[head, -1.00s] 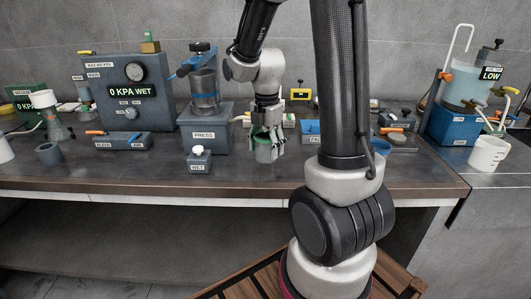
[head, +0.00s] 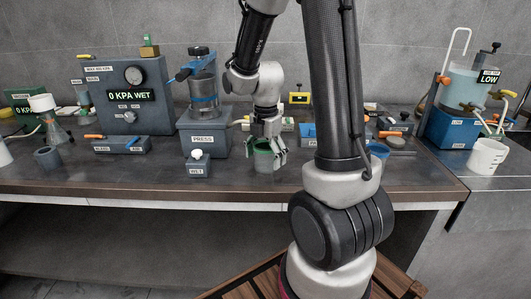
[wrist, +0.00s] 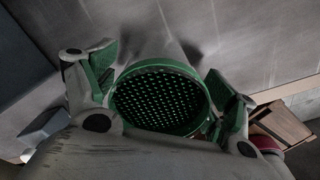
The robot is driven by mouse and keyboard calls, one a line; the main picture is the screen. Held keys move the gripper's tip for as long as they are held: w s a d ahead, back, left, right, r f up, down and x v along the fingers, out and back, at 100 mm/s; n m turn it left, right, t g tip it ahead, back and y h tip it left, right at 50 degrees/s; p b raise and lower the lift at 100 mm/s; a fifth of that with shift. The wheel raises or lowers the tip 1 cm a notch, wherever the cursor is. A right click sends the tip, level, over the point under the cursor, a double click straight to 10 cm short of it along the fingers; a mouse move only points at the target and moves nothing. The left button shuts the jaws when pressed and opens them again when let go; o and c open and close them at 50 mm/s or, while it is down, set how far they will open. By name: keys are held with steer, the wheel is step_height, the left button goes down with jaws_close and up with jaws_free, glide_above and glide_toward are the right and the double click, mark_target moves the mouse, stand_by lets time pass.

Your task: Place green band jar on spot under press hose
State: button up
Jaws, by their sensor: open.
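The green band jar (head: 264,160) stands on the dark bench, just right of the press (head: 203,139). In the wrist view the jar's green rim (wrist: 124,98) surrounds a perforated dark disc. My gripper (head: 266,153) is open, with one finger on each side of the jar. In the wrist view the green-padded fingers of my gripper (wrist: 163,90) stand apart from the rim, with small gaps. A pale hose end (head: 240,122) shows at the press's right side, close to my wrist. The spot under the jar is hidden.
A small WET box (head: 198,165) with a white knob stands left of the jar. A gauge panel (head: 130,97) is further left. A blue dish (head: 378,150) sits right, partly behind my arm. The bench front edge is near the jar.

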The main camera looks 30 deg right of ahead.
step_height(320, 180, up, 12)
steer(key=shift+f, duration=0.25)
steer(key=shift+s+a+r+m, duration=0.1)
steer(key=shift+s+r+m, duration=0.2)
steer(key=shift+r, duration=0.15)
steer(key=shift+s+a+r+m, duration=0.1)
steer(key=shift+s+r+m, duration=0.2)
steer(key=shift+r, duration=0.15)
steer(key=s+a+r+m+t, duration=0.1)
steer(key=s+r+m+t, duration=0.1)
steer(key=s+m, duration=0.5)
steer(key=s+a+r+m+t, duration=0.1)
steer(key=s+r+m+t, duration=0.1)
steer(key=s+m, duration=0.6)
steer(key=m, duration=0.5)
steer(key=shift+s+a+r, duration=0.15)
steer(key=shift+a+r, duration=0.15)
steer(key=shift+a, duration=0.05)
